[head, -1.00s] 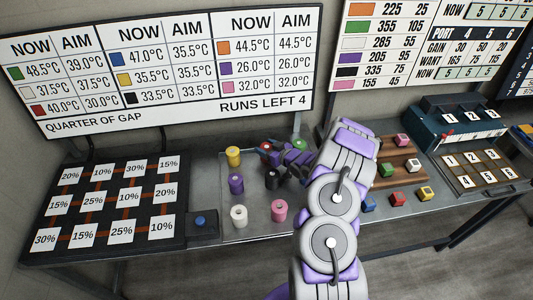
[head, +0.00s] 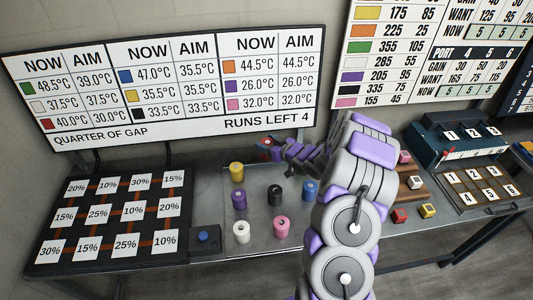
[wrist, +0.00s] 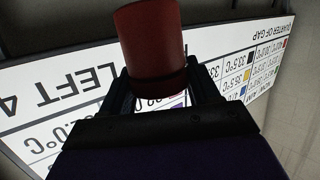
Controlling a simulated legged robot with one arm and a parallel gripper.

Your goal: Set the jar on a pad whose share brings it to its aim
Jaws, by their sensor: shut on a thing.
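My gripper (head: 272,148) is shut on a red jar (head: 265,142) and holds it up in front of the lower edge of the temperature board (head: 170,136). The red jar also shows upright between the fingers in the wrist view (wrist: 151,45). The board lists red at 40.0°C now, aim 30.0°C, with "quarter of gap" and "runs left 4". The black pad panel (head: 50,222) at the left has white pads marked 10% to 30%, such as a 25% pad (head: 126,244). All visible pads are empty.
Yellow (head: 236,172), purple (head: 238,199), black (head: 274,196), blue (head: 310,191), white (head: 241,232) and pink (head: 282,227) jars stand on the grey table. A blue button (head: 203,236) sits beside the pads. Coloured cubes and a numbered tray (head: 480,187) are at the right.

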